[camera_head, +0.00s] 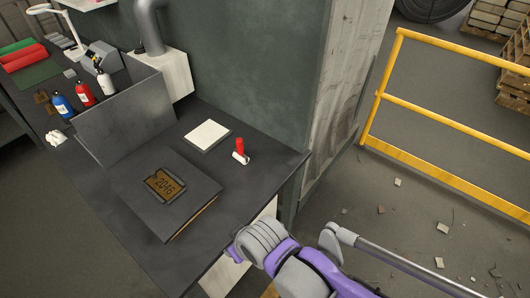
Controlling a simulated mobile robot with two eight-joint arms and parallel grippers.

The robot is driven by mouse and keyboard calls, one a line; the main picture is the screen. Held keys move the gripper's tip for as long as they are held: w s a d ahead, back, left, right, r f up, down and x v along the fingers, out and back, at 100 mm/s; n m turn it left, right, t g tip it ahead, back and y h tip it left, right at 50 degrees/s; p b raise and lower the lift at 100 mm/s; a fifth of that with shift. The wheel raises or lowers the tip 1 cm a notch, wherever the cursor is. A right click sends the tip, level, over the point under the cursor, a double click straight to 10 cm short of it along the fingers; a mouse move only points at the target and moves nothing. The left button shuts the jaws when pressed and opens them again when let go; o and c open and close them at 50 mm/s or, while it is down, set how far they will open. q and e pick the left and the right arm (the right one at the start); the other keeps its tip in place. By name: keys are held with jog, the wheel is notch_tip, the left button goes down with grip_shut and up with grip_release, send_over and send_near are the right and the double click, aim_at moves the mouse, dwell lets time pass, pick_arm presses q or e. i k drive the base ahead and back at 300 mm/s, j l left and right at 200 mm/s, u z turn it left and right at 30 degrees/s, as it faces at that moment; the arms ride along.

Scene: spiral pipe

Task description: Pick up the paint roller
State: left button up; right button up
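A small object with an upright red handle and a white lower part, which looks like the paint roller (240,152), is on the dark workbench (270,152) near its right end. It is small in the picture, so its exact shape is hard to tell. My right arm, purple and grey, comes in from the bottom right. Its purple end, my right gripper (235,254), is at the front edge of the bench, below and apart from the red and white object. Its fingers do not show clearly. My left gripper is not in view.
A white square plate (207,135) lies left of the roller. A grey panel (128,118) separates several bottles at left. A dark wall rises behind; a yellow railing (440,117) stands at right.

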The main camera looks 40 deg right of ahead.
aim_at(237, 153)
jog(key=l+z, duration=0.15)
jog(key=z, duration=1.1)
